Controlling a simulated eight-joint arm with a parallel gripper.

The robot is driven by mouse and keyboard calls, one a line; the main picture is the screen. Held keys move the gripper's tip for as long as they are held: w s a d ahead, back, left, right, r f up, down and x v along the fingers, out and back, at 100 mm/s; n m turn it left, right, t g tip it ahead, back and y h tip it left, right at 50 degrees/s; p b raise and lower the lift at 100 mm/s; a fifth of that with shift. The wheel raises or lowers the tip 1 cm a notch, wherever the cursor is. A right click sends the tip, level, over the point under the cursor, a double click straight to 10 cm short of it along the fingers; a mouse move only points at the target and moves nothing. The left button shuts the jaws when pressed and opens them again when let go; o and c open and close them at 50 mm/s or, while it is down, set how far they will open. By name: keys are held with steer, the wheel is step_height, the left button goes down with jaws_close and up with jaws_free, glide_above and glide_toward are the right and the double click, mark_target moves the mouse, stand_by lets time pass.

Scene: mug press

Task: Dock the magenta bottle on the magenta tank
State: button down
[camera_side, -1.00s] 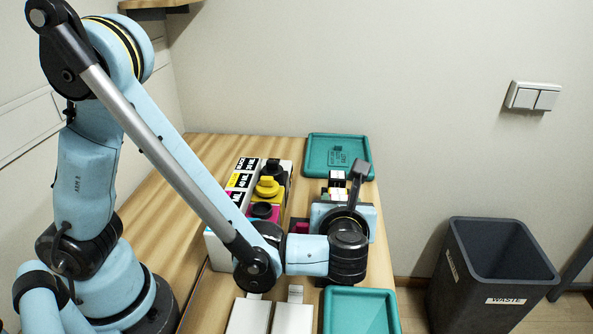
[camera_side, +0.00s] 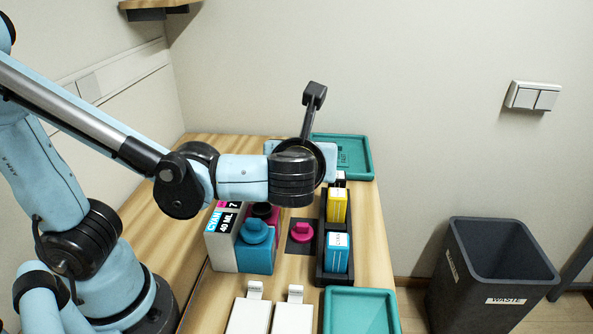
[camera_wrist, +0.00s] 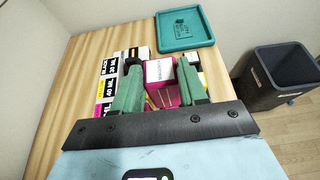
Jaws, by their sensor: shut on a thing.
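My gripper (camera_wrist: 159,75) has its two green fingers shut on the magenta bottle (camera_wrist: 160,71), whose white labelled end and magenta sides show in the wrist view. In the side view my wrist hides the fingers and the bottle. The magenta tank (camera_side: 272,222) shows partly in the side view, behind the cyan tank, with a dark round port on top. My wrist is raised above and behind it. In the wrist view the held bottle and left finger cover most of the tank. The bottle is apart from the port as far as I can tell.
A magenta cap (camera_side: 301,233) lies on a dark pad between the tanks and the bottle rack (camera_side: 333,279). The rack holds a yellow bottle (camera_side: 337,206) and a cyan bottle (camera_side: 337,254). The cyan tank (camera_side: 256,257) is capped. Teal trays (camera_side: 361,311) stand front and back.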

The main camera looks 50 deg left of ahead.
steer(key=s+a, duration=0.6)
steer(key=shift+a+f, duration=0.1)
steer(key=shift+f, duration=2.65)
steer(key=shift+w+f, duration=0.1)
steer(key=shift+f, duration=0.5)
steer(key=c, duration=0.9)
jaws_free()
steer(key=shift+r, duration=0.15)
steer(key=shift+r, duration=1.75)
